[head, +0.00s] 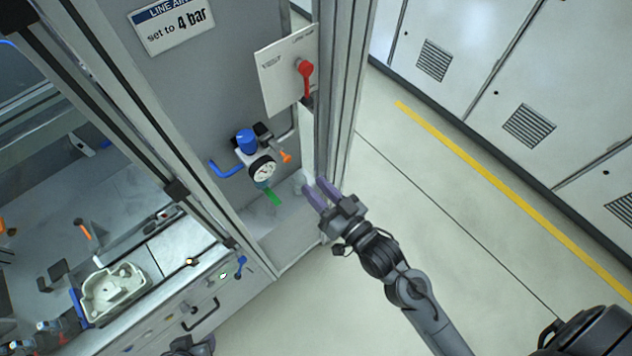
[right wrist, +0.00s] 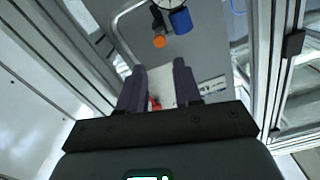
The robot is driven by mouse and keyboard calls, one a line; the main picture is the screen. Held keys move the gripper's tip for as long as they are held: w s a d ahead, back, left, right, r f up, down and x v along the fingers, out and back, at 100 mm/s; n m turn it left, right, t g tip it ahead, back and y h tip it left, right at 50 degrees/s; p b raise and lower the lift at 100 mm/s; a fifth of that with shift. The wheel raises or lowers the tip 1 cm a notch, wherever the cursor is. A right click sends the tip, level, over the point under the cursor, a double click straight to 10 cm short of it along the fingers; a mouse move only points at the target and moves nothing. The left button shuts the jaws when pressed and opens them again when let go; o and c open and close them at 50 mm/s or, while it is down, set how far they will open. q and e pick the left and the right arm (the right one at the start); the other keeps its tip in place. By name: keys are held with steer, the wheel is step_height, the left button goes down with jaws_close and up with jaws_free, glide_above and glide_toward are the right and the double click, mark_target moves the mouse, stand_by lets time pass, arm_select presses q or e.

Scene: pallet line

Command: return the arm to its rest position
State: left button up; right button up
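My right arm reaches up from the lower right in the head view. Its gripper (head: 313,186) is in front of the cabinet's open bay, right of the air regulator with its blue knob (head: 246,140) and round gauge (head: 262,170). In the right wrist view the gripper (right wrist: 159,65) has its two purple-grey fingers apart with nothing between them. The blue knob (right wrist: 181,20) and an orange-tipped part (right wrist: 159,40) lie beyond the fingertips. A dark part at the bottom edge of the head view may be my left gripper; no fingers show there.
A metal post (head: 345,110) stands close to my right gripper. A panel with a red handle (head: 305,70) is above it. A workbench with a pale tray (head: 140,283) is at the lower left. Floor (head: 450,220) to the right is clear up to grey cabinets (head: 480,60).

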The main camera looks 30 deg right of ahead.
steer(key=s+d+f+n+g+h+p, duration=0.1)
steer(key=s+d+f+g+h+p, duration=0.1)
steer(key=s+g, duration=0.5)
steer(key=s+d+f+n+g+h+p, duration=0.1)
steer(key=s+d+f+g+p, duration=0.1)
steer(key=s+d+g+p, duration=0.2)
steer(key=s+g+p, duration=0.1)
steer(key=s+g, duration=0.2)
steer(key=s, duration=0.2)
steer(key=shift+s+h, duration=0.2)
steer(key=shift+h, duration=0.2)
steer(key=shift+d+f, duration=0.1)
stand_by(0.4)
